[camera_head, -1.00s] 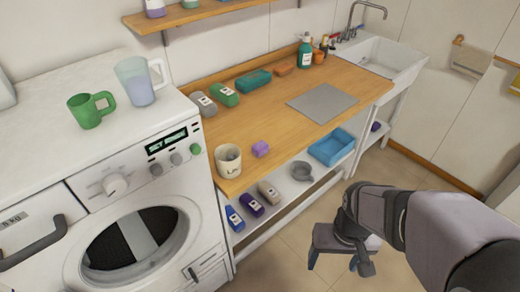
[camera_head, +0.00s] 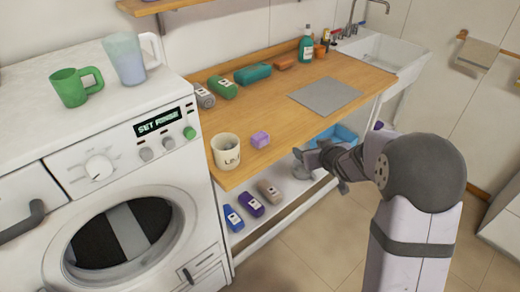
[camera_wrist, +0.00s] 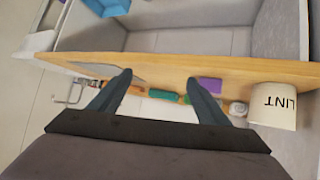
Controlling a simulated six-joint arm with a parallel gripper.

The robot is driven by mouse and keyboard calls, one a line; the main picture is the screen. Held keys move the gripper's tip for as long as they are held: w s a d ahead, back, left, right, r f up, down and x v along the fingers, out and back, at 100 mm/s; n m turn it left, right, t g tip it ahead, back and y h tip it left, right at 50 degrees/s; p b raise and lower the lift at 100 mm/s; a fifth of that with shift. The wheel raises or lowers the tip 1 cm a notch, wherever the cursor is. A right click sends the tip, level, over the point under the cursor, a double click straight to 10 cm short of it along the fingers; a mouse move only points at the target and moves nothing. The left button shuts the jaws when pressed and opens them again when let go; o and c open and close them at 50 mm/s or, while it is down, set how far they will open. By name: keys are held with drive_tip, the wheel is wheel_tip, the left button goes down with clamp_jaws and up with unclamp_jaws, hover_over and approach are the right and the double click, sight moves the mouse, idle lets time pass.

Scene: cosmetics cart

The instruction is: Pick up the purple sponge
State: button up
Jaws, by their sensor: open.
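The purple sponge (camera_head: 260,139) is a small block near the front edge of the wooden worktop, just right of the white lint cup (camera_head: 226,151). In the wrist view, the sponge (camera_wrist: 209,85) shows just right of the right finger, beside the cup (camera_wrist: 274,106) marked LINT. My gripper (camera_head: 317,166) is in front of the worktop, right of the sponge and apart from it. In the wrist view, my gripper (camera_wrist: 158,80) has its two fingers spread wide, with nothing held between them.
A grey mat (camera_head: 325,96) lies at the right. Below is a shelf with several bottles (camera_head: 250,205) and a blue bin (camera_head: 345,133). The washing machine (camera_head: 120,175) stands left.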

sight(264, 139)
drive_tip(key=w+a+f+n+y+b, duration=0.1)
drive_tip(key=a+y, duration=0.1)
drive_tip(key=a, duration=0.1)
drive_tip(key=w+a+n+y+b, duration=0.1)
drive_tip(key=w+a+n+y, duration=0.1)
drive_tip(key=a+y, duration=0.1)
drive_tip(key=w+a+f+n+y+b, duration=0.1)
drive_tip(key=a+y, duration=0.2)
drive_tip(key=a, duration=0.1)
drive_tip(key=shift+w+a+f+n+t+b, duration=0.3)
drive_tip(key=shift+a+f+b, duration=0.05)
drive_tip(key=shift+a+b, duration=0.05)
drive_tip(key=shift+s+a+y, duration=0.2)
drive_tip(key=shift+a+y, duration=0.3)
drive_tip(key=shift+p+x, duration=0.5)
drive_tip(key=shift+x, duration=1.05)
drive_tip(key=shift+p+x, duration=0.6)
drive_tip(key=shift+x, duration=1.5)
drive_tip(key=shift+s+f, duration=0.1)
drive_tip(key=shift+s, duration=0.05)
drive_tip(key=c, duration=1.1)
